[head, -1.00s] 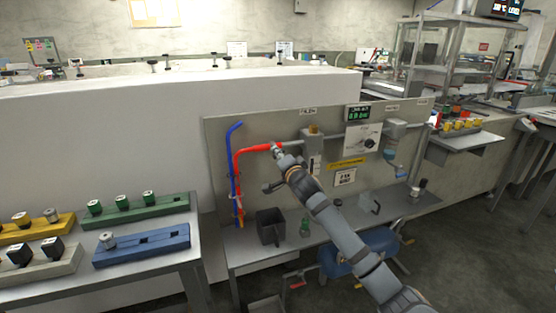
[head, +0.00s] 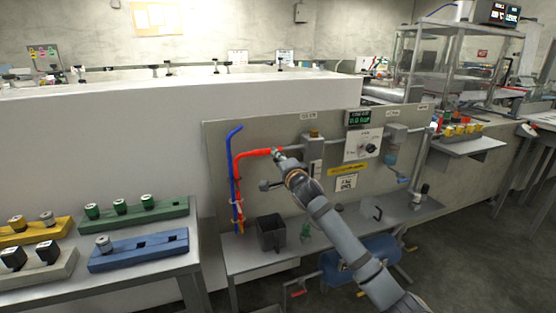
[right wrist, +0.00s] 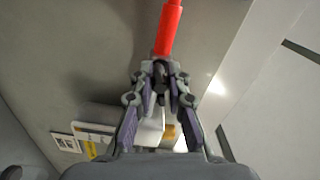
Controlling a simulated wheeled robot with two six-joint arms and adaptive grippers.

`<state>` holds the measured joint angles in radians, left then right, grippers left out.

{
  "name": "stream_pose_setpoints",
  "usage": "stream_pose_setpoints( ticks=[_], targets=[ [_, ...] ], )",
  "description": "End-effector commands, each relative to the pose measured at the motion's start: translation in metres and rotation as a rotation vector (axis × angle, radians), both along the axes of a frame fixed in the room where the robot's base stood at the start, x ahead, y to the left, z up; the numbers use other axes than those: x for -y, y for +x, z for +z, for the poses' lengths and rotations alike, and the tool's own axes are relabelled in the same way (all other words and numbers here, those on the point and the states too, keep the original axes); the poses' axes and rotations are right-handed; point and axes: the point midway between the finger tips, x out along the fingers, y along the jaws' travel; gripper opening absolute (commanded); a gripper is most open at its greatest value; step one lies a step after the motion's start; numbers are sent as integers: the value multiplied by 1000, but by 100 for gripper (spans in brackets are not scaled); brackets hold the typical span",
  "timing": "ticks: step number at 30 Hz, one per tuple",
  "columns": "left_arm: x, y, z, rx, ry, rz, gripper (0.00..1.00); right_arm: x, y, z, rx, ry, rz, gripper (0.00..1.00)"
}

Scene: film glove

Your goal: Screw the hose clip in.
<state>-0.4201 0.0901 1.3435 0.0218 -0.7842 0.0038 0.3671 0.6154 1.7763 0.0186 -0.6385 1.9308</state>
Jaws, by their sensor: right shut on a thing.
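The red hose (head: 256,153) rises along the left of the grey panel (head: 219,148) and bends right to a free-looking end near a grey pipe. My right gripper (head: 278,154) is at this right end of the red hose. In the right wrist view the red hose (right wrist: 168,25) comes down from the top to my right gripper (right wrist: 160,76), whose fingers are closed at its end. They are shut on a small dark part there, apparently the hose clip (right wrist: 160,73), mostly hidden by the fingers. My left gripper is not in view.
A blue hose (head: 231,175) runs beside the red one. A dark open box (head: 271,233) and a green item (head: 305,231) stand on the shelf below. Colored holders (head: 140,251) sit on the left table. A dial plate (head: 362,146) is right of my gripper.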

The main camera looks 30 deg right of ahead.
Motion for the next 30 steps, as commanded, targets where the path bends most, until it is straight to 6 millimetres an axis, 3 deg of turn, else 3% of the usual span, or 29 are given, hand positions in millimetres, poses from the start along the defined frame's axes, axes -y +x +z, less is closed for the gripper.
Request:
stream_pose_setpoints(
  ticks=[20, 21, 25, 30],
  targets=[
    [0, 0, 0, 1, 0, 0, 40, 1, 0, -4, -8, 1, -4, 0],
    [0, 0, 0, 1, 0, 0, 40, 1, 0, -4, -7, 1, -4, 21],
    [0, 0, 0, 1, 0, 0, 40, 1, 0, -3, -6, 0, -2, 38],
    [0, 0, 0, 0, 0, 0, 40, 0, 0, -1, -3, 0, -2, 38]
  ],
)
